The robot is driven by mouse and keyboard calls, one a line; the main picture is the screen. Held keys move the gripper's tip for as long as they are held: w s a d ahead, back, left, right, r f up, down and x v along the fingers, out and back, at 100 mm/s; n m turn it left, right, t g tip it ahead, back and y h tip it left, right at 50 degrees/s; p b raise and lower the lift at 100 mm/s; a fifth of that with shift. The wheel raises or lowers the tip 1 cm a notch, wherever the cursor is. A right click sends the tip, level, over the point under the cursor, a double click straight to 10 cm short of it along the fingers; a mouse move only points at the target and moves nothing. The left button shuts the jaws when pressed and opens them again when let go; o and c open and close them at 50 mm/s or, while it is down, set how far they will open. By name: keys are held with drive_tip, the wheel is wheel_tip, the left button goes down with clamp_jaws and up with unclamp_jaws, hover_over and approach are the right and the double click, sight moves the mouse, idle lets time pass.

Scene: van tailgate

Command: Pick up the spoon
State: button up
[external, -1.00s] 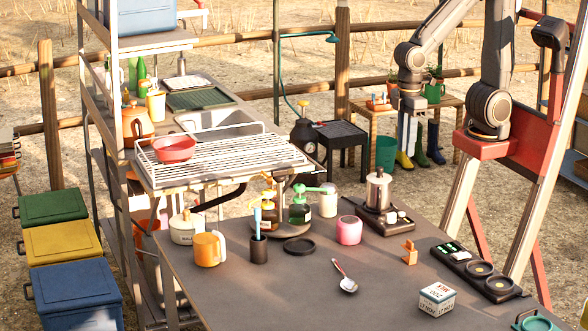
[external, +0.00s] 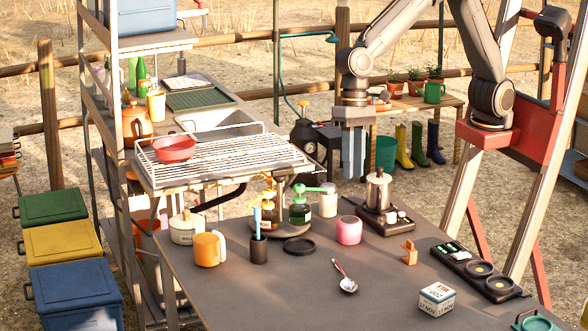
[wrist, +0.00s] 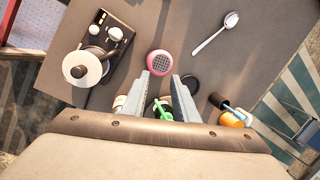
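In the wrist view the spoon (wrist: 217,32) shows at the upper right, clear of other things. My gripper (external: 354,172) hangs pointing down above the far side of the table, well above and behind the spoon. In the wrist view the fingers of my gripper (wrist: 170,83) stand apart with nothing held between them; a green-topped bottle shows below, between them.
Around the spoon the table (external: 290,290) is bare.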

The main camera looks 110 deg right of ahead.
drive_tip(key=w+a+f+m+y+p, duration=0.1)
drive_tip(key=w+a+f+m, duration=0.1)
drive_tip(key=w+a+m, duration=0.35)
drive_tip(key=w+a+f+m+y+p, duration=0.1)
drive_tip(key=w+a+f+m, duration=0.15)
drive_tip(key=w+a, duration=0.55)
approach(344, 274)
drive_tip(key=shift+p+x, duration=1.25)
drive_tip(key=shift+x, duration=2.6)
drive_tip(key=shift+d, duration=0.1)
clamp_jaws()
